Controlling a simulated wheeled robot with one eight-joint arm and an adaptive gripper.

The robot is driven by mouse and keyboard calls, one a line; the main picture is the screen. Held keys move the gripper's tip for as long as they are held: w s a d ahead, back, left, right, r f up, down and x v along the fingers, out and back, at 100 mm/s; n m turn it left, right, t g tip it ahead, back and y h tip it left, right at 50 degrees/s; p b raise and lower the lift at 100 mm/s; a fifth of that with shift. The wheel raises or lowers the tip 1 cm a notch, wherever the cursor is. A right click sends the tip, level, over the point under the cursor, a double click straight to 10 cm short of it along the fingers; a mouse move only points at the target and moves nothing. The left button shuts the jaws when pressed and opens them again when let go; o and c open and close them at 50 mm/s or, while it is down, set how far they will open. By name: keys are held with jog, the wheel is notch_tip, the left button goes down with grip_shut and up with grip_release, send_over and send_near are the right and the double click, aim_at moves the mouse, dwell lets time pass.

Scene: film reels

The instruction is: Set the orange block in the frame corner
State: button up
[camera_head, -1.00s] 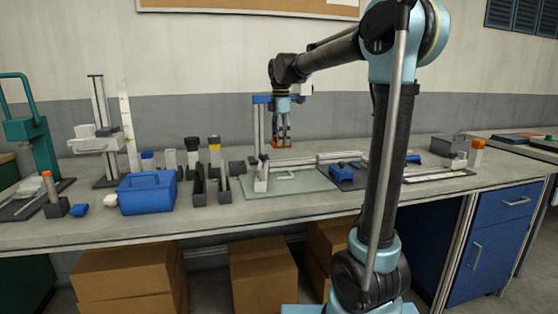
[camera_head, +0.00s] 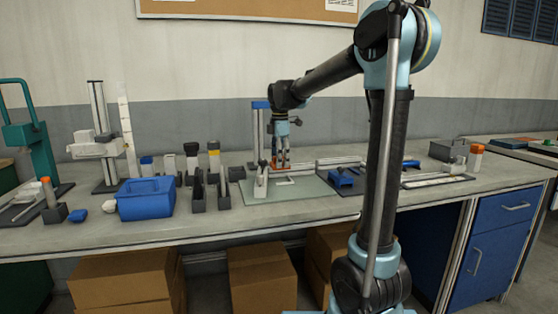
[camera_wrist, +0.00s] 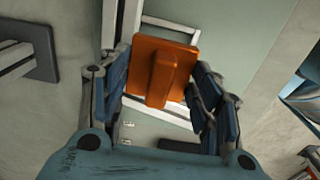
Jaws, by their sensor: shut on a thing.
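The orange block (camera_wrist: 150,50), a flat square piece with a raised rib, sits between the fingers of my gripper (camera_wrist: 160,92) in the wrist view. My gripper is shut on it. In the head view my gripper (camera_head: 281,163) points down, and the block (camera_head: 275,164) shows as a small orange patch low over the mat, beside the frame rails. The frame's light rail (camera_head: 335,163) runs to the right, and its short left rail (camera_head: 261,184) meets it near the gripper. I cannot tell whether the block touches the frame or mat.
A pale green mat (camera_head: 308,190) lies under the frame. A blue clamp-like part (camera_head: 342,178) sits to its right. A blue bin (camera_head: 146,198) and several dark holders stand left. An upright post with a blue top (camera_head: 260,105) rises just behind the gripper.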

jog(key=shift+f, duration=0.45)
jog(key=o, duration=1.3)
jog(key=shift+c, duration=0.2)
notch_tip(320, 180, up, 13)
jog(key=shift+r, duration=0.15)
